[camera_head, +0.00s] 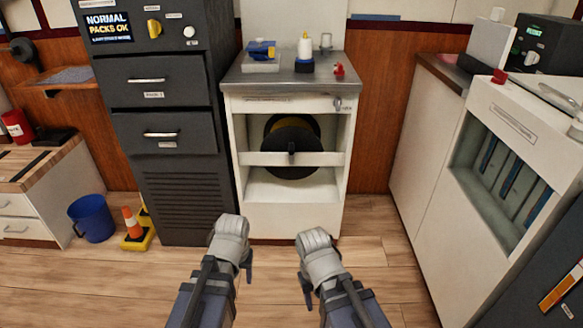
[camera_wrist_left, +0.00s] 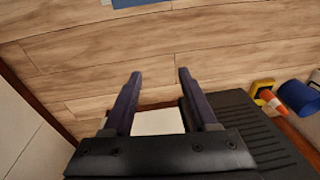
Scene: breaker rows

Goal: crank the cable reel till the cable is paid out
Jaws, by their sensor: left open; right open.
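The cable reel (camera_head: 289,135) is a dark disc with a yellowish core, set inside the white cabinet (camera_head: 235,185) at the centre of the head view. A white bar (camera_head: 262,159) crosses in front of it, with a small dark knob or handle (camera_head: 291,150) at its middle. My left gripper (camera_head: 247,262) and my right gripper (camera_head: 303,268) are both in front of the cabinet and apart from it, with nothing seen in them. In the left wrist view my left gripper (camera_wrist_left: 156,85) is open and empty above the floor. Any cable end is not discernible.
A dark drawer cabinet (camera_head: 165,100) stands left of the reel cabinet. A blue bucket (camera_head: 92,218) and an orange cone (camera_head: 132,222) sit on the floor at left. A white counter unit (camera_head: 440,170) stands at right. The wooden floor (camera_head: 275,285) between is clear.

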